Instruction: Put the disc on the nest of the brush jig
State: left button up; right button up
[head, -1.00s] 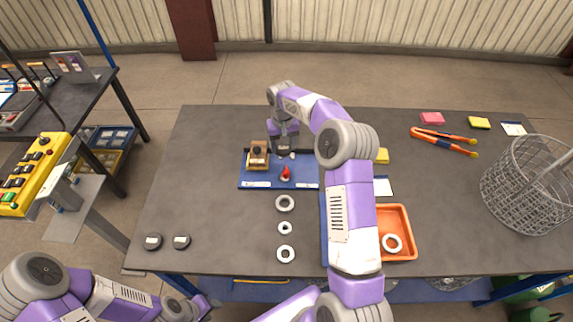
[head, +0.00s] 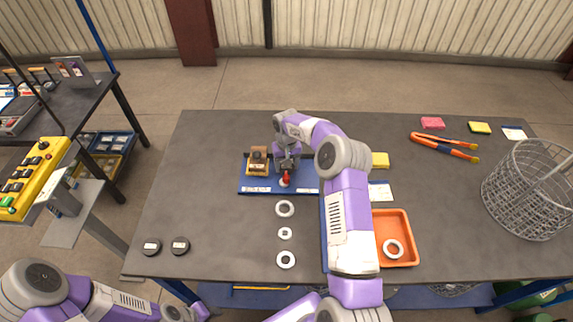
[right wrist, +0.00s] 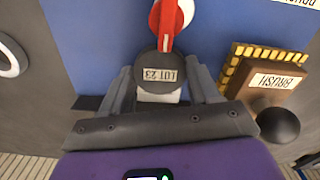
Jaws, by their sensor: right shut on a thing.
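The dark round disc (right wrist: 160,72), labelled LOT 23, is between the fingers of my right gripper (right wrist: 160,88) in the right wrist view. My right gripper (head: 287,166) is shut on it over the blue board of the brush jig (head: 305,190). The nest is not clearly seen, and I cannot tell whether the disc touches anything. My left gripper is not clearly visible.
Several pale rings (head: 285,209) lie in front of the board. An orange tray (head: 408,230) holds another ring. A wire basket (head: 530,190) and orange tongs (head: 444,146) are at right. The left tabletop is mostly clear.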

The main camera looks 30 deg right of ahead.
jog(key=shift+f, duration=0.1)
jog(key=o, duration=1.3)
jog(key=shift+o, duration=0.2)
notch_tip(320, 180, up, 12)
jog(key=shift+r+p, duration=0.2)
jog(key=shift+p, duration=0.25)
